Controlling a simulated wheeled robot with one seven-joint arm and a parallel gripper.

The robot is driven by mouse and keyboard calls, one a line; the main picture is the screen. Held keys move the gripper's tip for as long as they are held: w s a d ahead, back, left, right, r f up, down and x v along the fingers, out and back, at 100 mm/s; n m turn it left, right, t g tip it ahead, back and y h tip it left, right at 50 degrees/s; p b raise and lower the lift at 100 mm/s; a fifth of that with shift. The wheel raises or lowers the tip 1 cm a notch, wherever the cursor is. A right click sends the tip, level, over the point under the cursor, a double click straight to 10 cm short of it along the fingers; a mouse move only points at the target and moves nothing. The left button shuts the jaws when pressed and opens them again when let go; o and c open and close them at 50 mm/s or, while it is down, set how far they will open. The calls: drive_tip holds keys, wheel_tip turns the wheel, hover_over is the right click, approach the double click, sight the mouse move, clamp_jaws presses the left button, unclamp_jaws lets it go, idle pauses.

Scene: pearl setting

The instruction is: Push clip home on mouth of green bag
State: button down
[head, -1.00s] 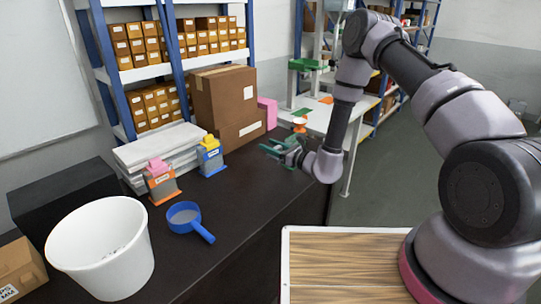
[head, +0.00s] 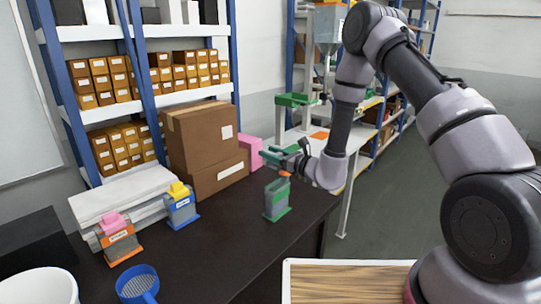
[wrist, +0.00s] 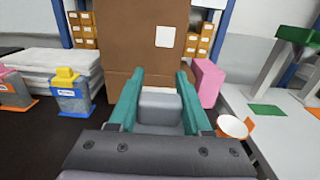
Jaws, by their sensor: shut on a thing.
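The clip is hard to make out in the head view. A gap shows between the fingers and the bag's top; the bag's mouth is not clear. I cannot see the green bag in the wrist view.
A blue-based bag with a yellow clip (head: 180,205) and an orange-based bag with a pink clip (head: 118,239) stand to the left. Cardboard boxes (head: 205,150) and a pink block (wrist: 206,82) are behind. A blue scoop (head: 137,284) lies in front.

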wheel_tip(320, 180, down, 6)
idle(0.6)
drive_tip(key=shift+f, duration=1.3)
idle(1.2)
drive_tip(key=c, duration=1.1)
unclamp_jaws()
drive_tip(key=shift+o, duration=0.2)
drive_tip(key=shift+f, duration=0.15)
drive_tip(key=o, duration=0.8)
drive_tip(key=shift+o, duration=0.4)
